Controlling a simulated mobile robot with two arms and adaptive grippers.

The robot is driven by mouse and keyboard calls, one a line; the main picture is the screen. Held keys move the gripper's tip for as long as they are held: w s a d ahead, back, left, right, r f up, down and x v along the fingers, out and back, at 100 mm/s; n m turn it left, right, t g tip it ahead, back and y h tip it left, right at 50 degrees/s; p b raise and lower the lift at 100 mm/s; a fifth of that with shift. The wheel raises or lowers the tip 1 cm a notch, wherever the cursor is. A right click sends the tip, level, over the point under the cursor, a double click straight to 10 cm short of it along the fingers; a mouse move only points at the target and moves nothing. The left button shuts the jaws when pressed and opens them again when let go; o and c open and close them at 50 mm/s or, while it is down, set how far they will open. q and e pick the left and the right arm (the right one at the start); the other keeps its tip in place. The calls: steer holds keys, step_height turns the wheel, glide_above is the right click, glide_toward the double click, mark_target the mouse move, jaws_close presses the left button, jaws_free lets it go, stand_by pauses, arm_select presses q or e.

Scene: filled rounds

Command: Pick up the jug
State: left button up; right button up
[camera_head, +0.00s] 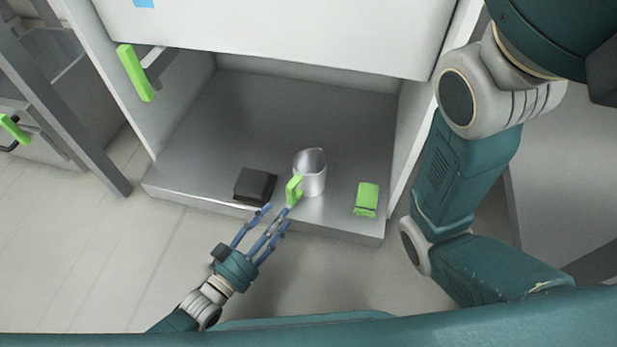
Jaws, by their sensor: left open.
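The jug (313,174) is a small silver-grey pitcher with a bright green handle on its left side. It stands upright near the front edge of a grey cabinet shelf. My left gripper (268,222) reaches in from the lower left with its blue fingers spread open. The fingertips are just in front of the shelf edge, close to the green handle, and the rightmost ones appear near it. I cannot tell whether they touch it. My right arm comes down along the right side of the view, and its gripper does not show.
A dark box (255,186) sits left of the jug, close to the fingertips. A green item (367,199) lies to its right. The shelf (290,110) behind is bare. White cabinet walls bound both sides, and a white panel (290,32) hangs above. A green handle (136,73) juts out upper left.

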mark_target(291, 201)
arm_select(q)
steer(key=b+x, duration=0.1)
steer(key=x, duration=0.1)
steer(key=shift+w+d+f, duration=0.1)
steer(key=shift+w+d, duration=0.2)
steer(key=b+x, duration=0.3)
steer(key=x, duration=0.1)
steer(key=shift+w+f+b, duration=0.1)
steer(key=shift+f+b, duration=0.05)
steer(key=shift+b, duration=0.25)
steer(key=shift+w+d, duration=0.3)
steer(key=shift+w, duration=0.15)
steer(key=shift+r, duration=0.25)
steer(key=c, duration=1.1)
jaws_close()
